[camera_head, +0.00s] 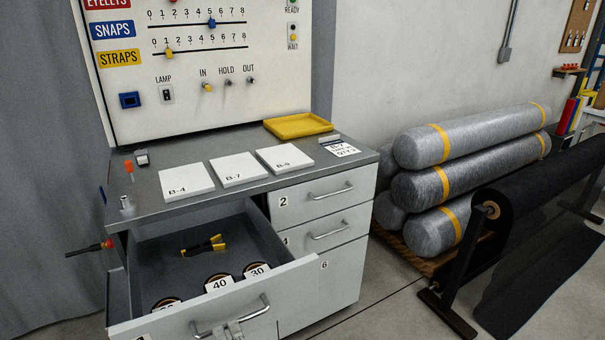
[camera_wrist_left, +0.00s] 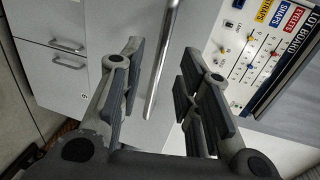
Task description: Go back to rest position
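My left gripper (camera_wrist_left: 158,62) is open in the left wrist view. The bar handle (camera_wrist_left: 166,50) of the open drawer shows between its spread fingers; I cannot tell whether they touch it. In the head view, a small grey part, likely this gripper's tip (camera_head: 233,329), shows at the drawer handle (camera_head: 262,303) at the bottom edge; the rest of the arm is out of frame. The drawer (camera_head: 290,285) is pulled out. It holds a yellow-and-black tool (camera_head: 205,246) and several round labelled pieces (camera_head: 219,284). My right gripper is not in view.
The grey cabinet (camera_head: 330,252) bears white cards, including B-4 (camera_head: 187,181), and a yellow tray (camera_head: 298,126). A control board (camera_head: 200,60) stands behind. Silver rolls (camera_head: 465,137) and a black roll on a stand (camera_head: 530,182) are at right. Floor shows between cabinet and stand.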

